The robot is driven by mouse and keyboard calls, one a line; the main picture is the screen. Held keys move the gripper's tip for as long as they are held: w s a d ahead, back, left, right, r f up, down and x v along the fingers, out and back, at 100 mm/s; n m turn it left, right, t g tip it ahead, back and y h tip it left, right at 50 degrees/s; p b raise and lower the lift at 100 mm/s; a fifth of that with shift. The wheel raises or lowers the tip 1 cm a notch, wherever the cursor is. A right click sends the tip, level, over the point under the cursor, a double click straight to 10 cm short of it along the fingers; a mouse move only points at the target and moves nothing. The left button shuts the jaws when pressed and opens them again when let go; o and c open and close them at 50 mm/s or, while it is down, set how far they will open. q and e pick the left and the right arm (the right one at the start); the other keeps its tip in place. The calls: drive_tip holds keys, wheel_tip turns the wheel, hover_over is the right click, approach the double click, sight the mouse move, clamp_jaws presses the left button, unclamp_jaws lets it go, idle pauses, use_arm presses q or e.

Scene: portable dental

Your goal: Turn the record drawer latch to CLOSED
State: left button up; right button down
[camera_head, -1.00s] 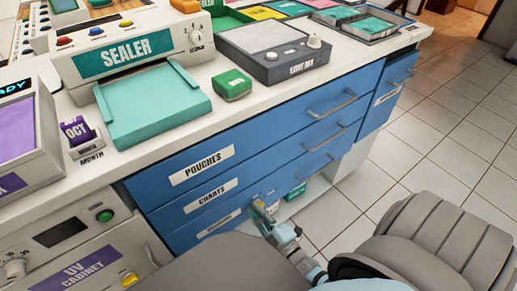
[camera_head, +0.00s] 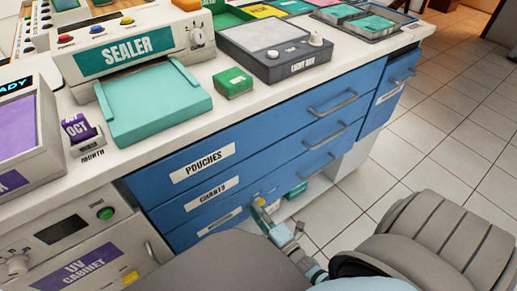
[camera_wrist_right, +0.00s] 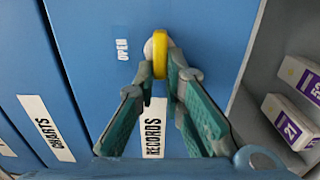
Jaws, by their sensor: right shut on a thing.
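The record drawer (camera_wrist_right: 205,30) is the blue front with the RECORDS label (camera_wrist_right: 153,128) in the right wrist view. It is the lowest of the stacked drawers in the head view (camera_head: 215,222). Its yellow latch (camera_wrist_right: 160,54) stands out from the front beside the word OPEN (camera_wrist_right: 122,47). My right gripper (camera_wrist_right: 160,72) is shut on the latch, with a teal finger on each side. In the head view the right gripper (camera_head: 262,208) is at the drawer front, and the latch is mostly hidden there. A CLOSED mark cannot be seen. My left gripper is not in view.
The CHARTS (camera_head: 205,194) and POUCHES (camera_head: 203,163) drawers are above, with grey handles (camera_head: 330,103). An open shelf with labelled boxes (camera_wrist_right: 293,118) is beside the record drawer. A grey padded chair (camera_head: 420,240) stands at right front. Tiled floor (camera_head: 430,130) is clear beyond.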

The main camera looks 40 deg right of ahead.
drive_tip(key=shift+w+a+r, duration=0.1)
drive_tip(key=shift+w+r, duration=0.05)
drive_tip(key=c, duration=1.7)
unclamp_jaws()
drive_tip(key=s, duration=1.2)
drive_tip(key=shift+a, duration=0.15)
